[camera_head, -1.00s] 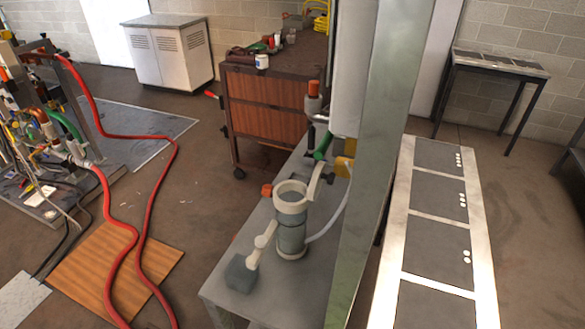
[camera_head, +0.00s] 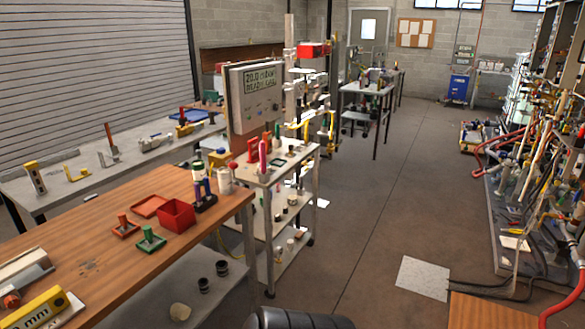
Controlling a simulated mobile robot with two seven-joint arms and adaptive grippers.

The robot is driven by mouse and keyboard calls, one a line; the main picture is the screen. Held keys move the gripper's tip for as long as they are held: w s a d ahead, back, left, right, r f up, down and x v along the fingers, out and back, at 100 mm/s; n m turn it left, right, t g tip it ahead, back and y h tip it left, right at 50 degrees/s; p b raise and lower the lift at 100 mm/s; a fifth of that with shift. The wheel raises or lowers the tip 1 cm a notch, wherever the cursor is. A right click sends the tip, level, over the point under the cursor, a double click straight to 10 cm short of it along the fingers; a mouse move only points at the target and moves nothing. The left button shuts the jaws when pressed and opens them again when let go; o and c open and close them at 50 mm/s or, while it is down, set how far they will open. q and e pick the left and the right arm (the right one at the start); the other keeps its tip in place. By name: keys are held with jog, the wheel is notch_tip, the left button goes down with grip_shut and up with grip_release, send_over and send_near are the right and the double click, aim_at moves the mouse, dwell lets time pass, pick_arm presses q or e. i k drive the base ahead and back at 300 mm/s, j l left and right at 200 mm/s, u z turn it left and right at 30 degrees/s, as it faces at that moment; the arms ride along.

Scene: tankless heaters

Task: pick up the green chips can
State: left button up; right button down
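I cannot make out a green chips can in the head view. Small green items show, such as a green clamp-like piece (camera_head: 150,239) on the wooden bench, but none is clearly a can. Neither of my grippers is in view. A dark rounded part at the bottom edge looks like a piece of my own arm, without fingers showing.
A wooden workbench (camera_head: 85,245) with a red box (camera_head: 176,216) fills the left front. A wheeled cart (camera_head: 290,165) stands beyond it. Hoses and pipework (camera_head: 540,200) line the right. Open concrete floor (camera_head: 375,215) runs between, with a pale floor plate (camera_head: 422,278).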

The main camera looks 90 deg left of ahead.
aim_at(199, 167)
jog(key=u, duration=3.4)
jog(key=z, duration=3.7)
jog(key=j+u, duration=0.15)
jog(key=u, duration=1.5)
jog(key=i+j+u, duration=0.25)
jog(key=u, duration=0.2)
jog(key=i+j+u, duration=0.15)
jog(key=u, duration=0.3)
jog(key=i+u, duration=0.7)
jog(key=u, duration=0.2)
